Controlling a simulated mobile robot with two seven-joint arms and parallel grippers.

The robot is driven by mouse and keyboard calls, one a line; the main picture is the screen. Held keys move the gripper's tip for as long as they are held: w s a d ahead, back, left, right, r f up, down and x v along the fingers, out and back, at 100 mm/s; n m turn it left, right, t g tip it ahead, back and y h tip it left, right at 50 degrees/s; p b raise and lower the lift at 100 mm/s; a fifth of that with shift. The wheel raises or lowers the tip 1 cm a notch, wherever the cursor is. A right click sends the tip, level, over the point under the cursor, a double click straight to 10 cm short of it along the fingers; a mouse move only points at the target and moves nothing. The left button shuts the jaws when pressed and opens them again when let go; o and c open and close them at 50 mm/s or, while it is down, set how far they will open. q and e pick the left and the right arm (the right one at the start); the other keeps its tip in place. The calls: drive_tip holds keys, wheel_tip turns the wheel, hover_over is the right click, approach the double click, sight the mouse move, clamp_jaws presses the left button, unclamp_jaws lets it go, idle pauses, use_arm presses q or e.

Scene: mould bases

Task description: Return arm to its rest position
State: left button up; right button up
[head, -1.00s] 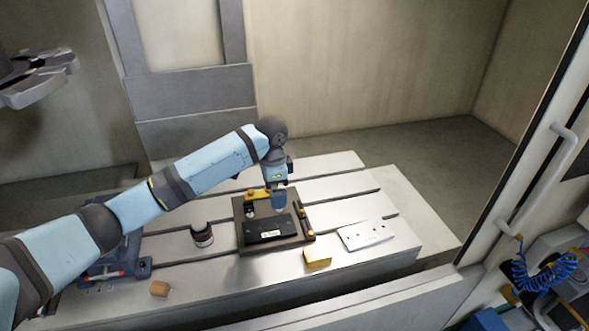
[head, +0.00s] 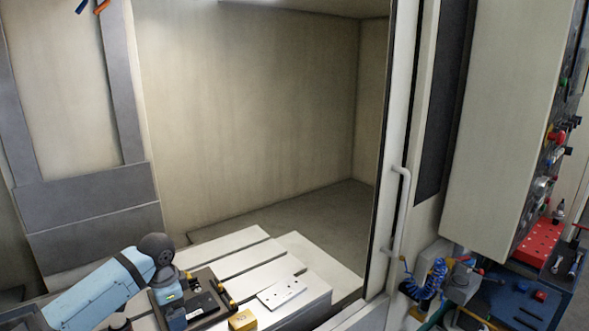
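My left arm comes in from the lower left in the head view. Its gripper (head: 174,316) points down at the near left side of the dark mould base (head: 208,303) and covers part of it. The fingertips are too small and too near the picture's lower part to tell whether they are open or shut. The dark mould base lies on the slotted machine table (head: 232,244), with yellow-tipped clamps at its edge. My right gripper is not in view.
A pale plate with holes (head: 281,293) and a yellow block (head: 242,320) lie right of the mould base. The machine door frame with its handle (head: 400,215) stands further right. A control panel (head: 548,165) and a red holed tray (head: 538,243) are at far right.

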use_arm(q)
drive_tip(key=s+d+f+n+t+h, duration=0.1)
drive_tip(key=s+d+f+t+h, duration=0.15)
drive_tip(key=s+d+f, duration=0.55)
drive_tip(key=s+d+f+n+t+h, duration=0.25)
drive_tip(key=s+d+f, duration=0.2)
drive_tip(key=f, duration=0.55)
drive_tip(key=s+a+f+n+t+y, duration=0.1)
drive_tip(key=s+a+n+t, duration=0.1)
drive_tip(key=s, duration=0.7)
drive_tip(key=s+a+f+n+t, duration=0.1)
drive_tip(key=s+t, duration=0.3)
drive_tip(key=s, duration=0.6)
drive_tip(key=shift+a+f+n+y, duration=0.4)
drive_tip(key=shift+f+n, duration=0.1)
drive_tip(key=shift+n, duration=0.05)
